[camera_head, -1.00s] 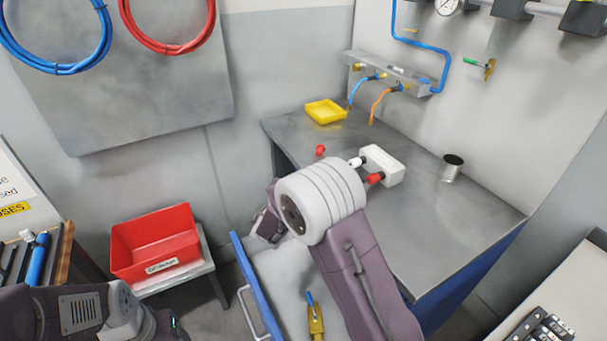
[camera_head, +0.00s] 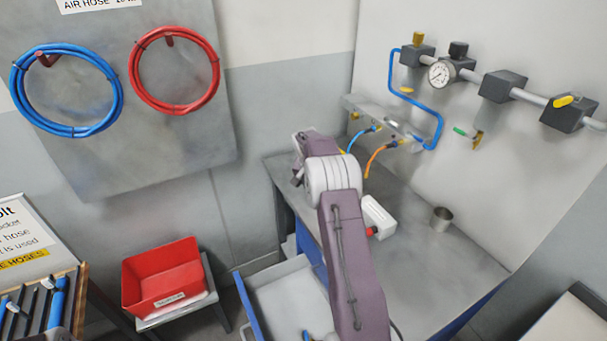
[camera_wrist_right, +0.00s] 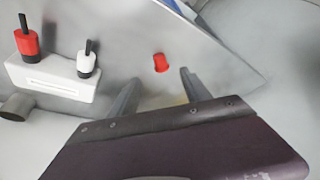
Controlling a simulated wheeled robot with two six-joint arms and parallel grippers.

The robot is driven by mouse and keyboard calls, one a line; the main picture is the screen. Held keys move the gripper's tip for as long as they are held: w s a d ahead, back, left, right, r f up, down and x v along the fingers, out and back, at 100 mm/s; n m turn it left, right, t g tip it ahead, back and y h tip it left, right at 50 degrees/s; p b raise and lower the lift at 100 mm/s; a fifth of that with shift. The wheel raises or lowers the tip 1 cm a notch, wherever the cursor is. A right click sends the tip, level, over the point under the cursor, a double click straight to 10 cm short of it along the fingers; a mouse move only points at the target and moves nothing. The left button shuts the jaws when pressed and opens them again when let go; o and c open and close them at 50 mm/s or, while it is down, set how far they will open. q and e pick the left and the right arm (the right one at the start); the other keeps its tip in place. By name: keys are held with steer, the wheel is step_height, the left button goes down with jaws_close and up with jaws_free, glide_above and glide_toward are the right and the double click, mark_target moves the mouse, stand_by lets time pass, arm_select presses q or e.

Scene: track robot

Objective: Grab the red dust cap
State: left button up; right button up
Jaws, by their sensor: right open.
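The red dust cap (camera_wrist_right: 160,63) lies on the grey bench (camera_wrist_right: 215,60) in the right wrist view, near the bench edge. It appears between and just beyond the two fingertips of my right gripper (camera_wrist_right: 157,88), which is open and empty. The cap is apart from both fingers. In the head view my right arm reaches over the bench and its gripper (camera_head: 298,172) is at the bench's far left corner. The cap is hidden there behind the arm.
A white box (camera_wrist_right: 50,82) with a red and a white plug stands on the bench, also in the head view (camera_head: 378,214). A metal cup (camera_head: 441,218) stands to its right. An open drawer (camera_head: 285,300) and a red bin (camera_head: 160,275) are front left.

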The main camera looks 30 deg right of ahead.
steer(key=shift+a+r, duration=0.1)
steer(key=p+x, duration=0.1)
steer(key=x, duration=0.8)
steer(key=shift+p, duration=0.35)
steer(key=shift+c, duration=0.4)
jaws_close()
steer(key=shift+a, duration=0.1)
